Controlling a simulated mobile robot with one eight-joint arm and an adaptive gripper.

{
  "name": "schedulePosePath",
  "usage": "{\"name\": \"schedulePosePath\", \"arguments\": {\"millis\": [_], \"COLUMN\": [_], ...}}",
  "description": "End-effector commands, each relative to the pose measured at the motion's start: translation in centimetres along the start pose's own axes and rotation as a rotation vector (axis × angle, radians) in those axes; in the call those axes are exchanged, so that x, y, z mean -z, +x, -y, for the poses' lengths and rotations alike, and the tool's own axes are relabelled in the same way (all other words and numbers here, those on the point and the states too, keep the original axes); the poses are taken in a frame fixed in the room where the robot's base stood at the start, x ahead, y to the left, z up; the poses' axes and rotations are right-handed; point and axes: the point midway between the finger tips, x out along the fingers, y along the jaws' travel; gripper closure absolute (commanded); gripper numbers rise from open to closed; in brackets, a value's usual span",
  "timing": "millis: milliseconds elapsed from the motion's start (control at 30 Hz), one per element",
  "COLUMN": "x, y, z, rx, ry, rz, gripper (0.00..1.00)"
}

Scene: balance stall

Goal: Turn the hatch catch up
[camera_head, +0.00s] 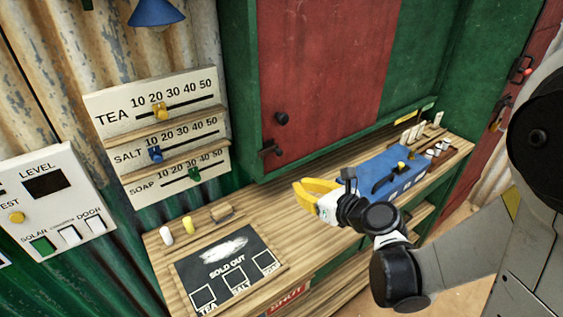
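The hatch (325,70) is a red panel in a green frame on the back wall, and it looks closed. A dark catch (271,150) sits at its lower left edge, lying roughly level across the edge, under a round black knob (281,118). My gripper (300,184) has yellow fingers pointing left, in front of and below the hatch, over the counter. It appears apart from the catch, to its lower right. I see nothing held in the fingers, but the gap between them is unclear at this angle.
A wooden counter (225,212) runs below the hatch. It bears a SOLD OUT board (215,270), small pegs and a blue box (405,170) behind my gripper. Price sliders (155,135) and a LEVEL panel (60,210) are at the left.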

Motion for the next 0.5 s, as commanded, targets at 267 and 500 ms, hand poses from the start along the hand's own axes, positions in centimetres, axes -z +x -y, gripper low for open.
{"name": "schedulePosePath", "arguments": {"millis": [267, 500], "x": [0.1, 0.2], "y": [2.5, 7.7], "z": [-0.1, -0.1], "rx": [-0.003, -0.003], "ry": [-0.003, -0.003], "rz": [-0.001, 0.000], "gripper": [1.00, 1.00]}}
